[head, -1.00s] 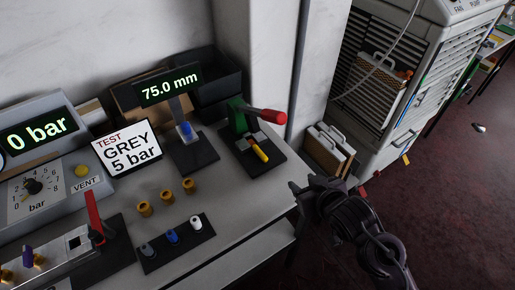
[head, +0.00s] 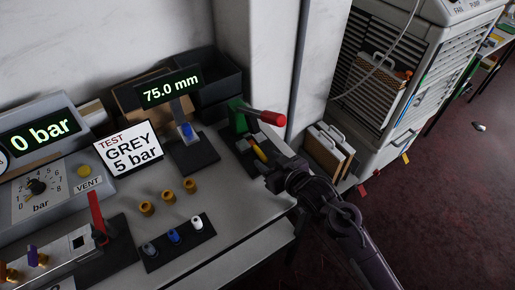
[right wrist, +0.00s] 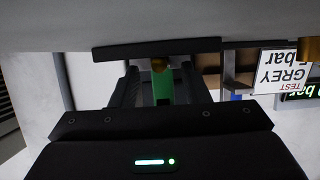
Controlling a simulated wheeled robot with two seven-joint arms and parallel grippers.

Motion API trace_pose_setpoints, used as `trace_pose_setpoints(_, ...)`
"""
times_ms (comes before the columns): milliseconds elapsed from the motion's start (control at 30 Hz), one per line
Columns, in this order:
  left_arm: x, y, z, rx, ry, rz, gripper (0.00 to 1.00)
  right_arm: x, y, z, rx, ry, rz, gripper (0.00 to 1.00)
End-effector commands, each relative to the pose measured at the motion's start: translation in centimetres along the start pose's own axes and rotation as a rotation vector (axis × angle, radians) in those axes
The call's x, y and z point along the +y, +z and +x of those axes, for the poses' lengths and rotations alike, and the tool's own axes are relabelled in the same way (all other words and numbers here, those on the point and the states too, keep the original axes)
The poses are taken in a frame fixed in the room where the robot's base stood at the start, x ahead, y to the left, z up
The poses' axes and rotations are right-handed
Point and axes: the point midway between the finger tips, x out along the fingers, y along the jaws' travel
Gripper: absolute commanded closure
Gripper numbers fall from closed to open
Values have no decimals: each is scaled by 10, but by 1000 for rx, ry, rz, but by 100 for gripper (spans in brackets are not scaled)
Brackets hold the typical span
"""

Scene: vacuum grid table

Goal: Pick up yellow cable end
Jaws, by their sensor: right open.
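The yellow cable end (head: 259,153) lies on the black base of the small press with a green body (head: 236,116) and a red handle (head: 267,117). My right gripper (head: 272,170) is open just in front of it, over the base's near right side, and partly covers the base. In the right wrist view the open fingers (right wrist: 160,88) frame the press's green body (right wrist: 163,88). A small gold-brown piece shows above the green; I cannot tell if it is the cable end. Nothing is seen gripped. My left gripper is not in view.
Brass fittings (head: 168,195) and a black strip with grey, blue and white plugs (head: 174,237) lie left of the gripper. A 75.0 mm gauge (head: 170,88) and a "TEST GREY 5 bar" sign (head: 129,150) stand behind. The wall corner is close behind the press.

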Motion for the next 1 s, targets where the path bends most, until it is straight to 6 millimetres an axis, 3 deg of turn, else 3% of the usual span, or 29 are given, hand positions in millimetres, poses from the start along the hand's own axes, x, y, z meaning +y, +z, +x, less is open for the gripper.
trace_pose_setpoints(267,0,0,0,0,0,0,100,0,1,5,-1,1,-1,58)
trace_pose_setpoints(600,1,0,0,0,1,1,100,0,1,4,-2,1,-1,100)
trace_pose_setpoints(1000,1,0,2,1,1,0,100,0,-1,2,-1,0,-1,100)
